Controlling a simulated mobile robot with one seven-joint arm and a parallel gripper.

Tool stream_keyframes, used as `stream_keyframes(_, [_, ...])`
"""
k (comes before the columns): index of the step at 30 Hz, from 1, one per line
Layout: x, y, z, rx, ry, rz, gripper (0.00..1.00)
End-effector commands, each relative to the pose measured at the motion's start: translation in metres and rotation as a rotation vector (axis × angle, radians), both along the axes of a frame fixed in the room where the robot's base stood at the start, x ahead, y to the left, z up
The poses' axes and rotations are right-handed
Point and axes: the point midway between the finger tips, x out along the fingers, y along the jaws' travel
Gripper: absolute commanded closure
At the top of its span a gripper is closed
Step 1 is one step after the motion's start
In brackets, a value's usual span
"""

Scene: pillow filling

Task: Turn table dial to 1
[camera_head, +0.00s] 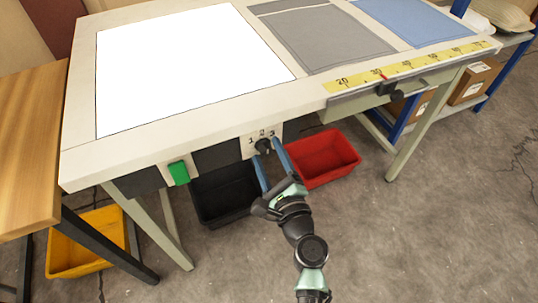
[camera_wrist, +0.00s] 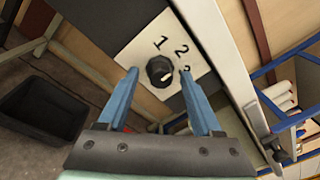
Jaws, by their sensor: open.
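The dial (camera_wrist: 160,70) is a round black knob on a white plate (camera_wrist: 140,48) marked 1, 2 and a partly hidden 3. In the wrist view a small white mark on the knob sits at its lower right, on the side nearer the 3 than the 1. In the head view the dial (camera_head: 263,146) is on the front edge of the table (camera_head: 150,155). My gripper (camera_head: 267,150) is open, with its blue fingers on either side of the knob. The wrist view shows the fingers (camera_wrist: 159,75) with gaps to the knob; contact is not visible.
A green button (camera_head: 179,173) is on the table front, left of the dial. A black bin (camera_head: 225,200) and a red bin (camera_head: 325,158) are below the table edge. A yellow ruler (camera_head: 400,67) and a black clamp handle (camera_head: 390,91) are at the right. Floor at the lower right is clear.

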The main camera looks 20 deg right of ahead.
Motion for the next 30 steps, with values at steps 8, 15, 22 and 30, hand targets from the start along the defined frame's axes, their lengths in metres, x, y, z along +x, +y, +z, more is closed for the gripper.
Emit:
stream_keyframes(8, [-0.0003, 0.0, 0.0, 0.0, 0.0, 0.0, 0.6])
stream_keyframes(15, [-0.0004, -0.0001, 0.0001, 0.0, 0.0, 0.0, 1.0])
stream_keyframes(22, [-0.0004, -0.0001, -0.0004, -0.005, 0.0, -0.001, 1.0])
stream_keyframes(30, [-0.0004, -0.0001, -0.0031, -0.093, -0.005, 0.0, 1.0])
